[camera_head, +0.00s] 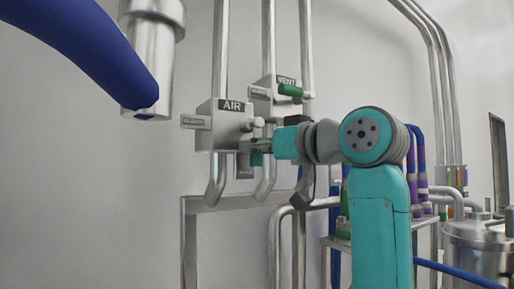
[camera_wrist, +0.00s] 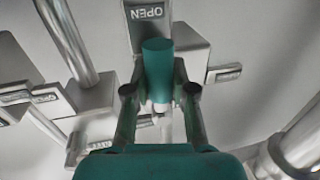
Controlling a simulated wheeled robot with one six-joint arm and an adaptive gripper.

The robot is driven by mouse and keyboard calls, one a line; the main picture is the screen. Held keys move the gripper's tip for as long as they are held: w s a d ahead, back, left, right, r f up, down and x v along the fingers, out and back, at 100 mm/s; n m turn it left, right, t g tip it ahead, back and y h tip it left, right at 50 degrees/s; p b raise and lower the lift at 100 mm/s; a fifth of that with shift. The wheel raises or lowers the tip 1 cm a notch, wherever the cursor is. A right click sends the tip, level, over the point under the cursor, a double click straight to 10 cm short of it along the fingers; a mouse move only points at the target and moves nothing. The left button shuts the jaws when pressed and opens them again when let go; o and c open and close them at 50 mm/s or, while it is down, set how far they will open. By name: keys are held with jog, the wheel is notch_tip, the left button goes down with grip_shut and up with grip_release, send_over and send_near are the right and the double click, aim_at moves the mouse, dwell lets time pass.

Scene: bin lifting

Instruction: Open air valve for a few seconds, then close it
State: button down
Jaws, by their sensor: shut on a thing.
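The grey AIR valve box (camera_head: 218,124) is fixed on pipes along the wall, with a label plate on its left and another below it. Its teal handle (camera_wrist: 158,62) lies between the fingers of my gripper (camera_wrist: 160,92) in the wrist view, in line with the OPEN plate (camera_wrist: 146,12). In the head view my gripper (camera_head: 262,147) is at the front right of the box, shut on the handle (camera_head: 257,159), whose end shows just below the fingers. The fingers partly hide the handle.
The VENT valve box (camera_head: 270,98) with a green handle (camera_head: 290,90) stands just behind and to the right. A blue hose (camera_head: 75,40) with a metal fitting (camera_head: 152,55) hangs at the upper left. Pipes and a steel vessel (camera_head: 478,250) are at the right.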

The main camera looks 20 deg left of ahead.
jog(key=m, duration=0.2)
jog(key=s+a+m, duration=0.1)
jog(key=m, duration=0.2)
jog(key=shift+s+a+r+t+y, duration=0.2)
jog(key=shift+t+y, duration=0.2)
jog(key=m, duration=0.3)
jog(key=s+a+r+m+t, duration=0.1)
jog(key=m, duration=0.1)
jog(key=shift+r, duration=0.1)
jog(key=m, duration=0.1)
jog(key=m+t, duration=0.1)
jog(key=m, duration=0.1)
jog(key=r+m, duration=0.1)
jog(key=shift+s+a+r, duration=0.1)
jog(key=shift+s+a, duration=0.15)
jog(key=shift+s, duration=0.1)
jog(key=shift+s+a+r+m+t+h, duration=0.1)
jog(key=shift+r+m+t+h, duration=0.15)
jog(key=shift+m, duration=0.7)
jog(key=shift+d+r+m+t+h, duration=0.15)
jog(key=shift+r+m+t, duration=0.2)
jog(key=shift+m, duration=0.65)
jog(key=shift+s+a+r+m+t+h, duration=0.1)
jog(key=shift+a+r+m+t+h, duration=0.15)
jog(key=shift+m, duration=0.7)
jog(key=shift+w+d+r, duration=0.1)
jog(key=shift+r, duration=0.05)
jog(key=c, duration=0.9)
grip_release()
jog(key=shift+c, duration=0.2)
